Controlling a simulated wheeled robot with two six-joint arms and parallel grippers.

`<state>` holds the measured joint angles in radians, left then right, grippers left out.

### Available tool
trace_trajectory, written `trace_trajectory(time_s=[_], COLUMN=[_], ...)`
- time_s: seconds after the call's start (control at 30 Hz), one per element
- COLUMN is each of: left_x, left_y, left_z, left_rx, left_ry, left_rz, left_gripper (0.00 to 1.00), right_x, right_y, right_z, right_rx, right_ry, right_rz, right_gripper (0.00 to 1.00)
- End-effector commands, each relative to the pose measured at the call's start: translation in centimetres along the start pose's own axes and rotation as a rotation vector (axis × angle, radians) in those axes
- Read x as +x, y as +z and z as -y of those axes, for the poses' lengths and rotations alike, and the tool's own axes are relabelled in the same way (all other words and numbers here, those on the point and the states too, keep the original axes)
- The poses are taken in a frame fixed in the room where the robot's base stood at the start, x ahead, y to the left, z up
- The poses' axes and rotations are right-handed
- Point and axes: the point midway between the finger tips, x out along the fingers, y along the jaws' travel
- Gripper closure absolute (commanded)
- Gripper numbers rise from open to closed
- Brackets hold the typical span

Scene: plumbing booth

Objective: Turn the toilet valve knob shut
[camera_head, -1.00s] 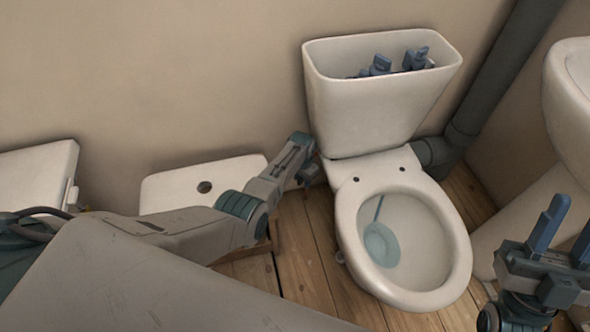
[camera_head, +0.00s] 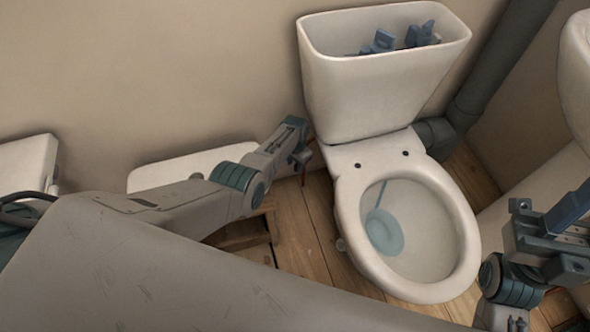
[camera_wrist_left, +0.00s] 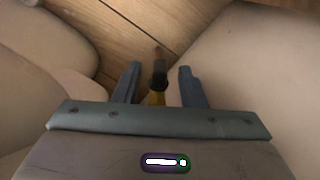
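The toilet valve (camera_wrist_left: 155,97) shows in the left wrist view as a brass-yellow body with a dark part above it. My left gripper (camera_wrist_left: 159,67) has its two blue fingers apart, one on each side of the valve. A gap shows on both sides, so the fingers do not appear closed on it. In the head view my left arm reaches to the wall beside the tank's left side, and the valve is hidden there. The white toilet (camera_head: 408,235) stands in the middle. My right gripper (camera_head: 566,228) is partly cut off at the right edge, its finger gap unclear.
The open tank (camera_head: 365,90) holds blue-grey fittings. A white lid (camera_head: 165,173) rests on a wooden stool (camera_head: 245,232) behind my left arm. A grey drain pipe (camera_head: 490,75) runs up at the right. Wooden floor (camera_head: 305,235) is bare left of the bowl.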

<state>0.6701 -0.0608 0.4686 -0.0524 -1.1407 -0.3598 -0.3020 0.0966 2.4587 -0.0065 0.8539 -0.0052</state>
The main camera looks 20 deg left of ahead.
Motion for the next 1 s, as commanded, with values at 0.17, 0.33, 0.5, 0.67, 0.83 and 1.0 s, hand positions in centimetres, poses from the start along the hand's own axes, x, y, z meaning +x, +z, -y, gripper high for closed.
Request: trace_trajectory(time_s=[0.17, 0.33, 0.5, 0.67, 0.83, 1.0], left_x=[2.0, 2.3, 2.3, 2.3, 2.3, 2.2], left_y=[0.0, 0.0, 0.0, 0.0, 0.0, 0.0], left_z=[0.0, 0.0, 0.0, 0.0, 0.0, -0.2], left_rx=[0.0, 0.0, 0.0, 0.0, 0.0, 0.0], left_ry=[0.0, 0.0, 0.0, 0.0, 0.0, -0.035], left_rz=[-0.001, 0.0, 0.0, 0.0, -0.001, 0.002], left_gripper=[0.63, 0.63, 0.63, 0.8, 1.0, 1.0], right_x=[-0.6, -0.5, -0.4, -0.4, -0.5, -0.2], right_y=[0.0, -0.1, -0.1, -0.1, -0.1, -0.1], right_z=[0.0, 0.0, 0.0, 0.0, 0.0, -0.1], right_rx=[-0.003, -0.003, -0.003, -0.003, -0.003, -0.003], right_ry=[0.011, 0.014, 0.014, 0.014, 0.014, 0.013], right_rz=[-0.028, -0.036, -0.036, -0.036, -0.035, -0.032], right_gripper=[0.64, 0.64, 0.64, 0.64, 0.64, 0.64])
